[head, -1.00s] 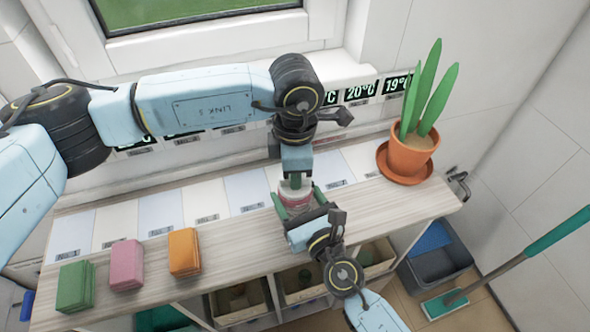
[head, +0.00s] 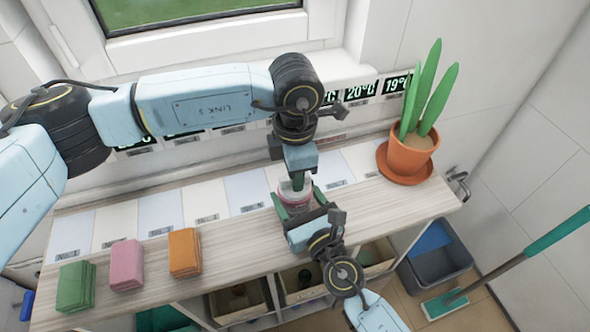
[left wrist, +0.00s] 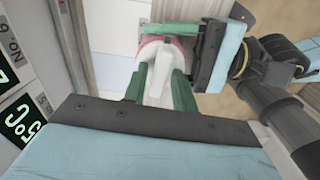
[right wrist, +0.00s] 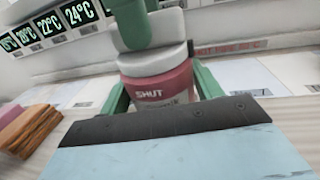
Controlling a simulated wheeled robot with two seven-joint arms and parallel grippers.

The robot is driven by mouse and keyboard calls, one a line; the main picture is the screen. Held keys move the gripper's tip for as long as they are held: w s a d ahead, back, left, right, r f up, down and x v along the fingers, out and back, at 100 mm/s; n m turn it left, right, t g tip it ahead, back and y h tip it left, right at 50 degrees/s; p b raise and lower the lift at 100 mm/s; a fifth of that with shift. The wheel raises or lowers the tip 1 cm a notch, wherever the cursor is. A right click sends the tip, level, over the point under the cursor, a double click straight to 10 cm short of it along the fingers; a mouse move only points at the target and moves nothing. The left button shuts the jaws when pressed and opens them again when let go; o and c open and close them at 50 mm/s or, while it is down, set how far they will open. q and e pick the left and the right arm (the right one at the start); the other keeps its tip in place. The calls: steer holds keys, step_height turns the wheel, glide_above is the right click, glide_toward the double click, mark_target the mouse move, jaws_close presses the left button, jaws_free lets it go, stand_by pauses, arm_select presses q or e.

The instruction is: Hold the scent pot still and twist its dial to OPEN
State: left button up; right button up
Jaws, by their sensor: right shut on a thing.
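The scent pot (head: 293,197) stands at the front of the shelf top, with a red-pink body and a pale upper part. In the right wrist view its red band (right wrist: 160,90) reads SHUT. My right gripper (head: 294,208) is shut on the pot's body from the front, one green finger on each side. My left gripper (head: 297,182) points down from above at the pot's top. In the left wrist view its two fingers (left wrist: 160,88) stand either side of the white dial (left wrist: 160,72), apparently not clamped on it.
Green (head: 75,287), pink (head: 126,265) and orange (head: 184,252) stacks lie on the shelf top (head: 225,240) at left. A potted plant (head: 410,155) stands at right. Temperature displays (head: 361,92) line the wall. A grey bin (head: 440,255) and a mop (head: 520,257) are at right.

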arm_select(q)
steer(key=shift+o, duration=0.9)
step_height(320, 180, up, 12)
arm_select(e)
steer(key=o, duration=1.3)
